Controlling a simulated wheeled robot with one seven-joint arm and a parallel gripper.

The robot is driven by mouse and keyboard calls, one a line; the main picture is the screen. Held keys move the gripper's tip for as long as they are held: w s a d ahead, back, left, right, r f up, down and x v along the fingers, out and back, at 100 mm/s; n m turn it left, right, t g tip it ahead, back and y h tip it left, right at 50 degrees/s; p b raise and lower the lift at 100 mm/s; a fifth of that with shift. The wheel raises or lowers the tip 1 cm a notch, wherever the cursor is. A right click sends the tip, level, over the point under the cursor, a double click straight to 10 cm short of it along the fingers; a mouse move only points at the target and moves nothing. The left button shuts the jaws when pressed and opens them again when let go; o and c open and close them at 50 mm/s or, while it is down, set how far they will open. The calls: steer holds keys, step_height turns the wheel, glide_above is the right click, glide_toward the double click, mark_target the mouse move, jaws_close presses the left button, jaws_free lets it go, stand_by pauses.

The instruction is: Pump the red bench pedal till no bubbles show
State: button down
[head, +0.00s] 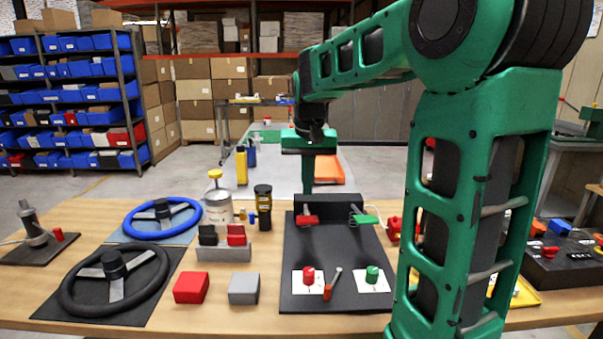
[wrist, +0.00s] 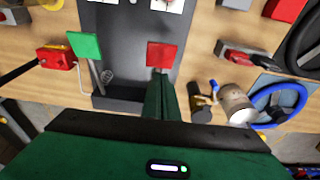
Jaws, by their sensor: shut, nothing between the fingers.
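The black pedal board (head: 335,250) stands on the wooden bench. Its red pedal (head: 307,220) is at the left and its green pedal (head: 363,218) at the right, both near the back. The wrist view shows the red pedal (wrist: 161,55) just beyond my fingertips and the green pedal (wrist: 85,46) to the left. My gripper (head: 308,188) is shut and empty, pointing down behind and above the red pedal. In the wrist view my gripper's fingers (wrist: 160,80) overlap the red pedal's lower edge; I cannot tell if they touch. I see no bubbles at this size.
A red knob (head: 308,275), a green knob (head: 372,273) and an orange-tipped lever (head: 330,285) are at the board's front. Left are a paint can (head: 218,208), a dark yellow-banded jar (head: 263,196), a blue steering wheel (head: 162,219) and a black one (head: 112,278).

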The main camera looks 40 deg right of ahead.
mark_target(303, 220)
steer(key=shift+s+a+f, duration=0.1)
steer(key=shift+s+f, duration=0.05)
steer(key=shift+f, duration=1.4)
steer(key=shift+s+a+f, duration=0.1)
steer(key=shift+f, duration=1.45)
steer(key=s+f, duration=0.1)
steer(key=f, duration=0.1)
steer(key=s+a+f, duration=0.1)
steer(key=f, duration=0.1)
steer(key=s+f, duration=0.1)
steer(key=f, duration=0.2)
steer(key=shift+a, duration=0.25)
steer(key=shift+s+f, duration=0.15)
steer(key=shift+s, duration=0.1)
steer(key=shift+w+r, duration=0.3)
steer(key=shift+r, duration=0.1)
steer(key=w+r, duration=0.3)
steer(key=shift+d+r, duration=0.15)
steer(key=s+a+r, duration=0.2)
steer(key=s+r, duration=0.3)
steer(key=r, duration=0.6)
steer(key=shift+s+a+t, duration=0.15)
steer(key=shift+s+t, duration=0.05)
steer(key=shift+t, duration=0.1)
